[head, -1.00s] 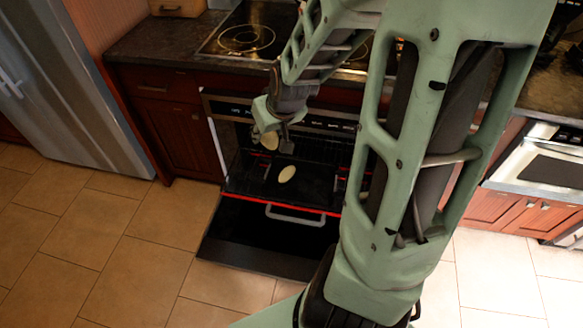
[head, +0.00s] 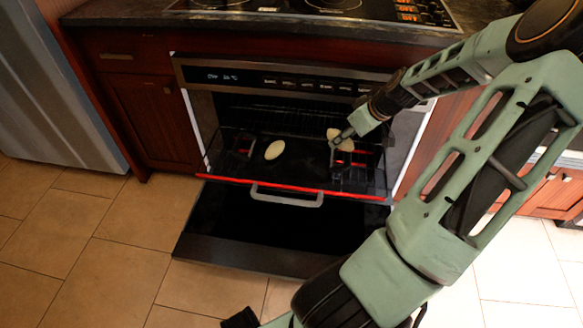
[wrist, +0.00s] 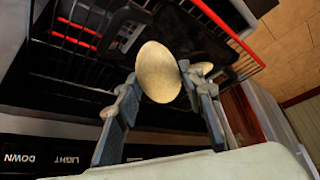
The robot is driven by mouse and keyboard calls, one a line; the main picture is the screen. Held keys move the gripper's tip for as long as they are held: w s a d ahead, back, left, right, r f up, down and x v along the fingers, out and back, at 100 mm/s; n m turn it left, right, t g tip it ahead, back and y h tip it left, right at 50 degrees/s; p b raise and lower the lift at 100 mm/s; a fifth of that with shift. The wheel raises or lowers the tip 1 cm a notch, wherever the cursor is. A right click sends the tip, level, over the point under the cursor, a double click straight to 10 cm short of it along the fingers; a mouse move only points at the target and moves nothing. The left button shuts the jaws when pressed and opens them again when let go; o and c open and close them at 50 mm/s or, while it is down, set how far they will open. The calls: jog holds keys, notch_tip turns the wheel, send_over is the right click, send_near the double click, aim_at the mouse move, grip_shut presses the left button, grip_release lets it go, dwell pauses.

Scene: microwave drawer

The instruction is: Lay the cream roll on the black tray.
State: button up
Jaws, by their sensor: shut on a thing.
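My gripper (head: 343,138) is shut on a cream roll (head: 333,132), an oval pale piece. The held roll (wrist: 158,72) fills the space between the fingertips in the wrist view. In the head view it is over the right part of the open oven's pulled-out rack. A second cream roll (head: 274,150) lies further left on the dark tray surface (head: 300,152). In the wrist view this roll (wrist: 203,68) shows partly behind the right finger. I cannot tell how high the held roll is above the tray.
The rack has a red front edge (head: 240,184) and red side parts. The control panel (head: 270,78) is above the opening. Tiled floor (head: 75,250) is free at left.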

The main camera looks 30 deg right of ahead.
aim_at(351, 141)
jog(key=shift+s+d+f+b, duration=0.2)
jog(key=shift+d+f+b, duration=0.05)
jog(key=shift+d+f, duration=0.3)
jog(key=shift+s+d+f+b, duration=0.2)
jog(key=shift+d+f+b, duration=0.05)
jog(key=shift+d+f, duration=0.3)
jog(key=shift+w+f, duration=0.1)
jog(key=shift+f, duration=0.1)
jog(key=w+a+f+b, duration=0.1)
jog(key=w+f, duration=0.2)
jog(key=w, duration=0.1)
jog(key=w+a+f+b, duration=0.2)
jog(key=w, duration=0.1)
jog(key=w+a+f+b, duration=0.2)
jog(key=w+f, duration=0.1)
jog(key=w, duration=0.1)
jog(key=shift+w+f, duration=0.3)
jog(key=shift+f, duration=0.05)
jog(key=shift+w+a+f, duration=0.15)
jog(key=shift+w+a+f+b, duration=0.15)
jog(key=shift+f+b, duration=0.4)
jog(key=shift+f, duration=0.35)
jog(key=shift+w+d+f+b, duration=0.1)
jog(key=shift+f+b, duration=0.4)
jog(key=shift+f, duration=0.4)
jog(key=shift+f, duration=0.1)
